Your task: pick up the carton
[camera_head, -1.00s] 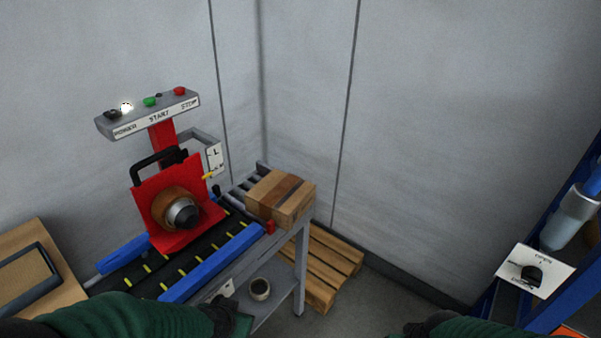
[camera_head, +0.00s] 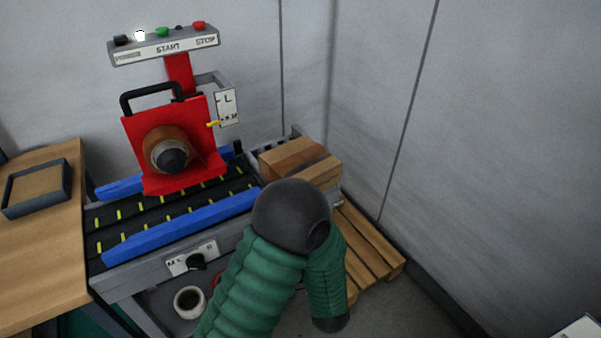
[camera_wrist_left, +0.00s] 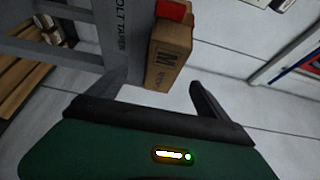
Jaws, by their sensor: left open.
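The brown carton (camera_head: 300,155) with a darker tape band sits at the right end of the machine's conveyor in the head view. My left arm covers its lower front. In the left wrist view the carton (camera_wrist_left: 170,60) shows a side marked M, with a red piece (camera_wrist_left: 172,10) at its edge. My left gripper (camera_wrist_left: 162,86) is open. The carton appears ahead, between its two fingers in that view; I cannot tell whether they touch it. In the head view the left gripper is hidden or out of frame. My right gripper is not in view.
A wooden pallet (camera_head: 370,245) lies on the floor at right. A wooden table (camera_head: 45,240) stands at left. A white roll (camera_head: 190,302) sits below the conveyor.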

